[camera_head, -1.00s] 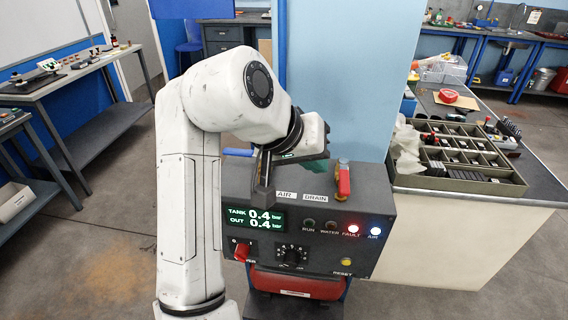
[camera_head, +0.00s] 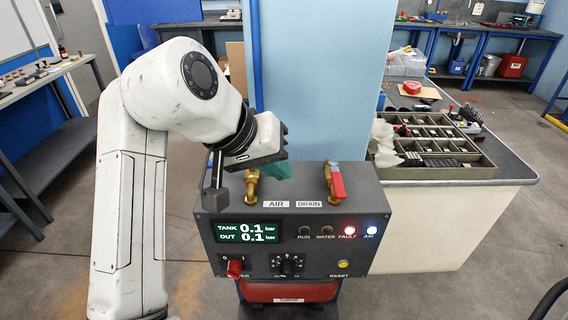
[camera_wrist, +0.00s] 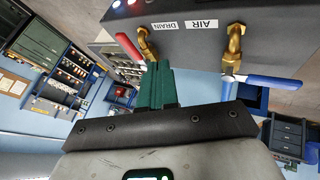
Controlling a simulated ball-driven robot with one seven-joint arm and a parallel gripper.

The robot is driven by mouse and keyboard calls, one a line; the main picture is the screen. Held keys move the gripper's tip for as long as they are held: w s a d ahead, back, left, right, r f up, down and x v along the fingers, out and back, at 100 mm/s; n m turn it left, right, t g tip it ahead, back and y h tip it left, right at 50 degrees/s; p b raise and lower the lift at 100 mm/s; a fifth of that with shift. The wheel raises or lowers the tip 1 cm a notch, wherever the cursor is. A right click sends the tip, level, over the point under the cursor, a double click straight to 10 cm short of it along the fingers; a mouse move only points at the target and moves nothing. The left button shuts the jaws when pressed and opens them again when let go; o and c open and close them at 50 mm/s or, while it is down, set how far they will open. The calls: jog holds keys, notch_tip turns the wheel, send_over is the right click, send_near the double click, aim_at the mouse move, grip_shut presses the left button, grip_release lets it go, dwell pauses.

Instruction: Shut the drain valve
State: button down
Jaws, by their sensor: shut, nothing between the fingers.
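The drain valve is a brass fitting with a red lever (camera_head: 338,184) on top of the grey control box, above the DRAIN label. The lever hangs along the fitting toward the front in the head view. In the wrist view the red lever (camera_wrist: 130,47) slants out beside its brass body (camera_wrist: 149,44). My gripper (camera_head: 280,171) is shut and empty, its green fingers between the air and drain valves in the head view. In the wrist view the fingertips (camera_wrist: 160,66) appear close to the drain valve; contact cannot be told.
The brass air valve (camera_head: 251,184) stands to the left, and its blue lever (camera_wrist: 275,82) shows in the wrist view. FAULT and AIR lamps are lit. A parts tray (camera_head: 470,172) lies on the right bench.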

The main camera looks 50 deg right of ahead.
aim_at(337, 178)
jog(key=x, duration=0.6)
jog(key=shift+s+d+f, duration=0.15)
jog(key=shift+d+f, duration=0.1)
jog(key=shift+f, duration=0.05)
jog(key=shift+s+d+f+p, duration=0.15)
jog(key=shift+s+d+p, duration=0.6)
jog(key=shift+s+d, duration=0.4)
jog(key=shift+s+d+f, duration=0.1)
jog(key=shift+s+d, duration=0.15)
jog(key=shift+s, duration=0.2)
